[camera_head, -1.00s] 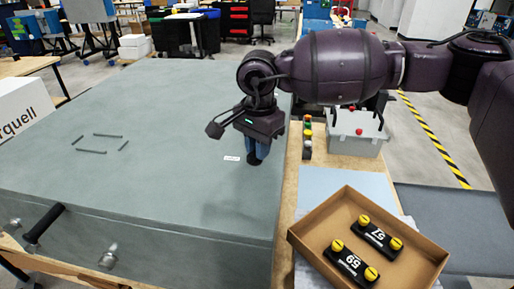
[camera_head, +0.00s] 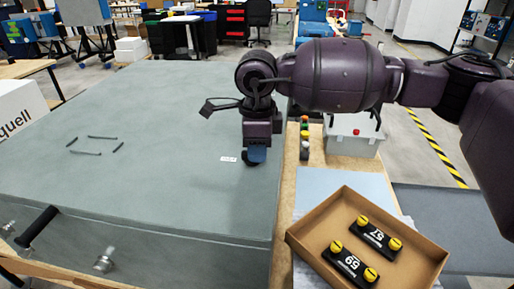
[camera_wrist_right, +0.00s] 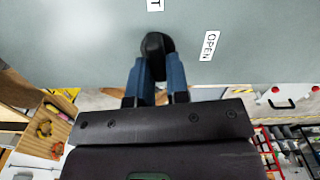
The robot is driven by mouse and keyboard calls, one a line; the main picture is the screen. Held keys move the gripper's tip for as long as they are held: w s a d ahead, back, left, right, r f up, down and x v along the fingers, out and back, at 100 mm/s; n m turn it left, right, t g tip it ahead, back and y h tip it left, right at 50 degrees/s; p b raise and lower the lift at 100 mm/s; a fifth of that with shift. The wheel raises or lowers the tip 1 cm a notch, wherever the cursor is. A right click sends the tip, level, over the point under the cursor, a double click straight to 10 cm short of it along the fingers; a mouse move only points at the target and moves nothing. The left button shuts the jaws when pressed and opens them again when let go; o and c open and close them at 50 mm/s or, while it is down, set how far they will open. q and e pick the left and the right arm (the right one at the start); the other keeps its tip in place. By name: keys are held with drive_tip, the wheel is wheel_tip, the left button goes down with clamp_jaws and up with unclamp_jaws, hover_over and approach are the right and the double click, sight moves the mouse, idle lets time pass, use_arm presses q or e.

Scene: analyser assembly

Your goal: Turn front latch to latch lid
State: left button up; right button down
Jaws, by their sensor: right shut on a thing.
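The lid (camera_head: 150,130) is the large grey-green top of the analyser and lies flat, with no gap clearly visible at its edge. The front latch (camera_wrist_right: 155,44) is a small black knob on the lid, seen in the right wrist view between blue fingertips. My right gripper (camera_head: 256,155) points down at the lid's right edge and is shut on this latch; it also shows in the right wrist view (camera_wrist_right: 156,70). In the head view the gripper hides the latch. A white label reading OPEN (camera_wrist_right: 209,46) sits beside the latch. My left gripper is not in view.
A cardboard tray (camera_head: 413,279) with two black, yellow-knobbed parts stands right of the lid. A button strip (camera_head: 304,139) and a grey box (camera_head: 352,144) are behind it. A black handle (camera_head: 38,226) and silver fittings (camera_head: 104,259) are on the lid's left front side.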

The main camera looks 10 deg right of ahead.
drive_tip(key=shift+s+m, duration=0.1)
drive_tip(key=shift+m, duration=0.7)
drive_tip(key=c, duration=1.1)
unclamp_jaws()
wheel_tip(320, 180, up, 11)
